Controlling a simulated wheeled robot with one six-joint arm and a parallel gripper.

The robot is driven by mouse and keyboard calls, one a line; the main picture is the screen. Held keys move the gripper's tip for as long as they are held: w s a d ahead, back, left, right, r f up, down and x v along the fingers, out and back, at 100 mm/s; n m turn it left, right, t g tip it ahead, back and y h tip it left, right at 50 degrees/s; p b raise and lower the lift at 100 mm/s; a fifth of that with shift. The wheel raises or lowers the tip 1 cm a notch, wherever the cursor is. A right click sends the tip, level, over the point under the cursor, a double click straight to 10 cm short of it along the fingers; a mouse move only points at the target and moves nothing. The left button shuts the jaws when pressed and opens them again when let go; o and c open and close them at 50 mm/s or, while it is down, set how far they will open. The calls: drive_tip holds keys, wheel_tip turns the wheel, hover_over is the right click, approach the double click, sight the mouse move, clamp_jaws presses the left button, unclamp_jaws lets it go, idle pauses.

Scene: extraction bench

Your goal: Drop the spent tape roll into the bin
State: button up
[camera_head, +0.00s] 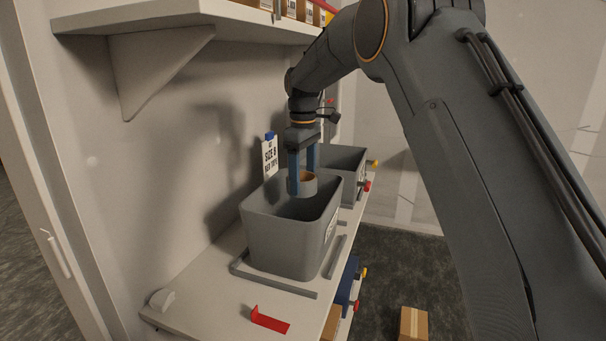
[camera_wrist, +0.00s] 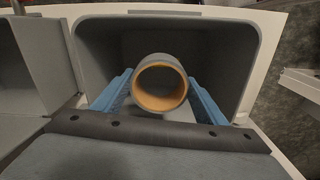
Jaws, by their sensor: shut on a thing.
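The spent tape roll (camera_head: 306,184) is a short grey cylinder with a tan cardboard core. My gripper (camera_head: 303,182) has blue fingers and is shut on the roll from both sides, pointing down. In the wrist view the roll (camera_wrist: 160,83) sits between the two blue fingers, with its open core facing the camera. The bin (camera_head: 285,240) is a grey open-topped tub on the bench. The roll is over the bin's opening, around rim height. In the wrist view the bin (camera_wrist: 252,55) surrounds the roll on the far side and both sides. Part of the bin floor is hidden by the roll.
A second grey bin (camera_head: 345,160) stands just behind the first. A sign card (camera_head: 270,156) stands by the wall. Low grey rails (camera_head: 275,285) frame the bin on the bench. A red bracket (camera_head: 268,320) lies at the front. A shelf (camera_head: 140,18) overhangs at upper left.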

drive_tip(key=shift+f, duration=0.4)
drive_tip(key=o, duration=1.1)
